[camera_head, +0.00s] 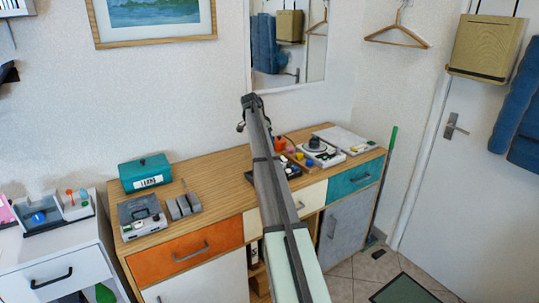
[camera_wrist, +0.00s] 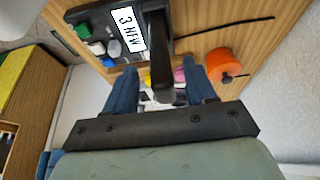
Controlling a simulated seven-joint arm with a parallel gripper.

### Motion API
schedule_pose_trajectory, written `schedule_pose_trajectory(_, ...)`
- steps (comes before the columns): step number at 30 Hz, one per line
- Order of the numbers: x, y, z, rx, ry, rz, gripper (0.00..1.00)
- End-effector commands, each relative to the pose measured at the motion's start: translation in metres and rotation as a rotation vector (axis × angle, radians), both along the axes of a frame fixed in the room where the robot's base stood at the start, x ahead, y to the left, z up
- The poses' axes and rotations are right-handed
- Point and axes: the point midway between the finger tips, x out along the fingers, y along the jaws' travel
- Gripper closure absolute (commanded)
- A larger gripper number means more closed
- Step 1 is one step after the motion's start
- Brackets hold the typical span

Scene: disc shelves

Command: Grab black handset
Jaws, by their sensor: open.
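The black handset (camera_wrist: 158,55) shows in the wrist view as a dark upright bar beside a dark box with a white label (camera_wrist: 128,28). My gripper (camera_wrist: 161,72) is open, with a blue finger to the left and right of the handset's lower end in the picture. I see no finger closed on it, and I cannot tell the depth between them. In the head view my arm crosses in front of the dark unit (camera_head: 291,169) on the wooden cabinet and hides part of it. The fingers cannot be made out there.
An orange round object (camera_wrist: 224,63) and a black cord (camera_wrist: 225,27) lie to the right in the wrist view. On the wooden cabinet (camera_head: 215,180) stand a teal box (camera_head: 145,170), a grey device (camera_head: 140,214) and a white panel with knobs (camera_head: 318,153). A mirror hangs on the wall behind.

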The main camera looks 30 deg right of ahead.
Motion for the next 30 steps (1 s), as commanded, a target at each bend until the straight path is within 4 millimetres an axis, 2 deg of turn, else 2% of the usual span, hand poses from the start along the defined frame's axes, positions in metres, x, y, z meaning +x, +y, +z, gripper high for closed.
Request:
schedule_pose_trajectory(7,0.002,-0.014,-0.03,0.0,0.001,0.001,0.45)
schedule_pose_trajectory(16,0.002,-0.016,-0.035,0.0,-0.001,0.001,0.45)
schedule_pose_trajectory(30,0.002,-0.016,-0.034,0.0,0.0,0.001,0.9)
